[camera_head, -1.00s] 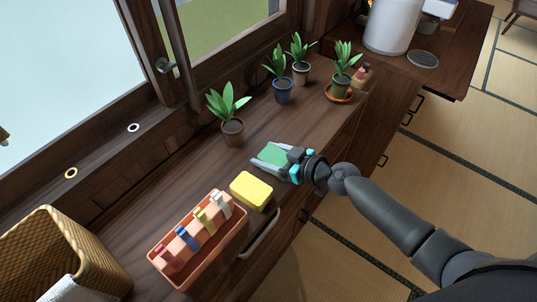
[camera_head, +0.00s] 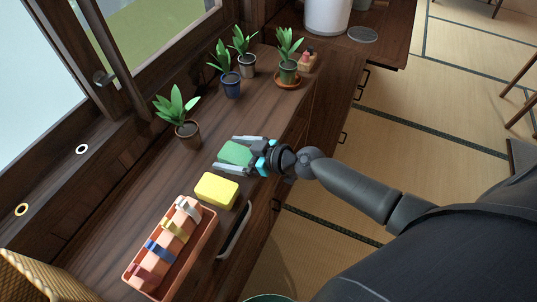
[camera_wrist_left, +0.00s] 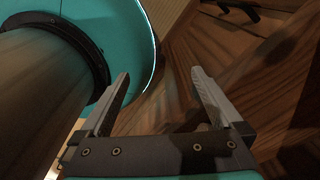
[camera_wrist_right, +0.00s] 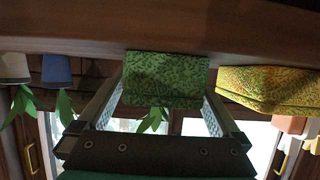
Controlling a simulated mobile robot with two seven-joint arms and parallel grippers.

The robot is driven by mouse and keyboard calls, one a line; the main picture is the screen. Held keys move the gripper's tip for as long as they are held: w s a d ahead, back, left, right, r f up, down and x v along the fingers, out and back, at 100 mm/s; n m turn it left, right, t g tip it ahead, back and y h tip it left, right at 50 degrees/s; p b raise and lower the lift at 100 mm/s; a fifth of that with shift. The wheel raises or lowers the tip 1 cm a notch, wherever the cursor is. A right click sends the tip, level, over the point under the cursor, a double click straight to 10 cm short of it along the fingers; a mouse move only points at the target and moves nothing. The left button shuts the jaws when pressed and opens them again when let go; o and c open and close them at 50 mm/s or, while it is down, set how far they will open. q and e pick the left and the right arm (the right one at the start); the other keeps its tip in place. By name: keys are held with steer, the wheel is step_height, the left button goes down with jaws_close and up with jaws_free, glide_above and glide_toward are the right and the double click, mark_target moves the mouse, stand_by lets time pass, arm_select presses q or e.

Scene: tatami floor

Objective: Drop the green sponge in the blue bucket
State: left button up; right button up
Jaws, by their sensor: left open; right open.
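The green sponge (camera_head: 236,153) lies on the dark wooden counter, beyond the yellow sponge. My right gripper (camera_head: 234,152) is open, with one finger on each side of the green sponge. The right wrist view also shows the green sponge (camera_wrist_right: 165,80) between the fingers; I cannot tell whether they touch it. My left gripper (camera_wrist_left: 160,75) is open and empty in the left wrist view, over brown wood-like surfaces. It does not show in the head view. I cannot make out a blue bucket in any view.
A yellow sponge (camera_head: 216,190) lies close to the right gripper. A terracotta tray (camera_head: 211,238) holds several colored items nearer me. Several potted plants (camera_head: 187,130) stand toward the window. Tatami floor lies to the right.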

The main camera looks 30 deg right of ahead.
steer(key=b+v, duration=0.3)
steer(key=v, duration=1.1)
steer(key=shift+f, duration=0.25)
steer(key=s+d+f+m+g+h, duration=0.1)
steer(key=s+d+f+m+h, duration=0.15)
steer(key=f, duration=0.65)
steer(key=s+d+f+m+g+h, duration=0.1)
steer(key=s+d+f+h, duration=0.2)
steer(key=f, duration=0.5)
steer(key=s+d+f+m+g+h, duration=0.1)
steer(key=s+d+f+m+h, duration=0.15)
steer(key=d+f, duration=0.45)
steer(key=s+a+f+g, duration=0.3)
steer(key=s+a+f, duration=0.3)
steer(key=s, duration=0.5)
steer(key=s+a+f+g, duration=0.3)
steer(key=s+a+f, duration=0.4)
steer(key=s+f, duration=0.4)
steer(key=shift+s+a+f+n+g, duration=0.2)
steer(key=shift+s+f+n+g, duration=0.1)
steer(key=shift+s+f+n, duration=0.1)
steer(key=shift+w, duration=0.15)
